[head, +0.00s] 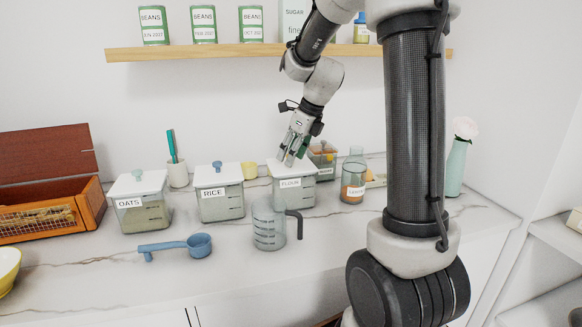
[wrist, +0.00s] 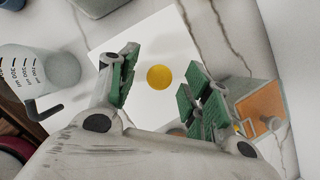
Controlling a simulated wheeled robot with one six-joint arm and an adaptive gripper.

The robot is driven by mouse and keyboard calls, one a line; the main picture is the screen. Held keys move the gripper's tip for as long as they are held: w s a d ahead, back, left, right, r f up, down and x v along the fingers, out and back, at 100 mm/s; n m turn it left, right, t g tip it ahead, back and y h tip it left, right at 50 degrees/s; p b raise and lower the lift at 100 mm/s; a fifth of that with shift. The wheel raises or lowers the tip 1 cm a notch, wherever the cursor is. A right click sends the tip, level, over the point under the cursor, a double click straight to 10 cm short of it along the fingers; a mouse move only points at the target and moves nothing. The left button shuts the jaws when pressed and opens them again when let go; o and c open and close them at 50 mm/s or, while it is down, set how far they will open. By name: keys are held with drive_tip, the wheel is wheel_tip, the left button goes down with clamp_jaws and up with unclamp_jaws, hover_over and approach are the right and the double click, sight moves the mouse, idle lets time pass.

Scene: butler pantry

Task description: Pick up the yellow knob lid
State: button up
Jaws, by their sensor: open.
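The lid is a flat white square (wrist: 150,35) with a round yellow knob (wrist: 159,77) in the wrist view. In the head view the white lid (head: 305,169) sits on the clear canister labelled FLOUR (head: 293,194); its knob is hidden behind my gripper. My gripper (head: 287,161) points down over this lid. In the wrist view my gripper (wrist: 162,66) is open and empty, with one green-padded finger on each side of the knob. The fingers look apart from the knob. I cannot tell how far the fingertips are above the lid.
The RICE canister (head: 221,205) and OATS canister (head: 142,212) stand left, with blue-knobbed lids. A measuring jug (head: 268,228) stands in front. A glass jar with orange contents (head: 353,177) is close on the right. A shelf (head: 230,52) runs above. A blue scoop (head: 198,245) lies front left.

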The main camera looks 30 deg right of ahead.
drive_tip(key=shift+c, duration=0.2)
clamp_jaws()
